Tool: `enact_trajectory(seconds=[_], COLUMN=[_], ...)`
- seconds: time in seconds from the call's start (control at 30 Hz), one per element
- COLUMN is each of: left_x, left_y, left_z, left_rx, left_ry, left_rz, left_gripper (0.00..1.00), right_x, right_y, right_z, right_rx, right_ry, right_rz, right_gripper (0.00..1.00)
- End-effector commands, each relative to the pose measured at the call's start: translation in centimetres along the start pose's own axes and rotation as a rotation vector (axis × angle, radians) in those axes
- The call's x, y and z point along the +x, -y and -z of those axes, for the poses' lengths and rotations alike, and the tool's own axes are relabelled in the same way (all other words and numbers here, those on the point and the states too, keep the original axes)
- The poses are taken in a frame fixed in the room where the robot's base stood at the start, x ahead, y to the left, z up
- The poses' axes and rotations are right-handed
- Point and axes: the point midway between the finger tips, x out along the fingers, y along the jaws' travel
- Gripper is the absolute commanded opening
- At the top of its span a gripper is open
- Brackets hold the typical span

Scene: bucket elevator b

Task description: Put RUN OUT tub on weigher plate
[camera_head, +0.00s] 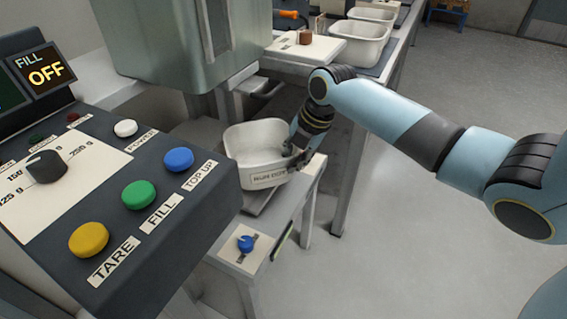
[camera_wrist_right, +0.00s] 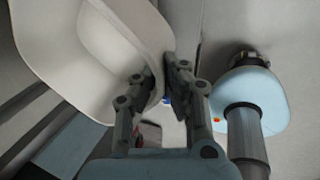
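The RUN OUT tub (camera_head: 257,146) is a white, open, upright container with a label on its front wall. It is over a grey plate (camera_head: 259,202), which looks like the weigher plate, under the big grey hopper. The tub hides most of that plate, and I cannot tell whether the two touch. My right gripper (camera_head: 298,157) is at the tub's right wall. In the right wrist view my right gripper (camera_wrist_right: 160,84) has one finger inside and one outside the wall of the tub (camera_wrist_right: 105,55), shut on it. My left gripper is not in view.
A dark control panel (camera_head: 120,215) with TARE, FILL and TOP UP buttons stands at front left. The hopper (camera_head: 185,45) hangs above and behind the tub. A blue knob (camera_head: 245,243) is in front of it. More white tubs (camera_head: 359,43) stand on the back bench.

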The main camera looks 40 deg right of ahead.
Motion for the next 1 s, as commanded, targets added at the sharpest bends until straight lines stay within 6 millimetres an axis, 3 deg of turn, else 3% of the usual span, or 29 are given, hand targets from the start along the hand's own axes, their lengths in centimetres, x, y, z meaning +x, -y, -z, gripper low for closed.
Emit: enact_trajectory(seconds=[0.2, 0.97, 1.0], left_x=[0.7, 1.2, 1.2], left_y=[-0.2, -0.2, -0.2], left_z=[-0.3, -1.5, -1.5], left_rx=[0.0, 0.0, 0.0], left_ry=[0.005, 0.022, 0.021], left_rz=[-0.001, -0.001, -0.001], left_gripper=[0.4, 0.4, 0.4], right_x=[2.5, 3.7, 3.7], right_y=[-1.6, -1.2, -1.2], right_z=[0.1, 0.1, 0.1], right_rx=[0.0, -0.002, -0.001], right_ry=[-0.002, -0.001, -0.001], right_rz=[-0.002, -0.002, -0.001], right_gripper=[0.0, 0.0, 0.07])
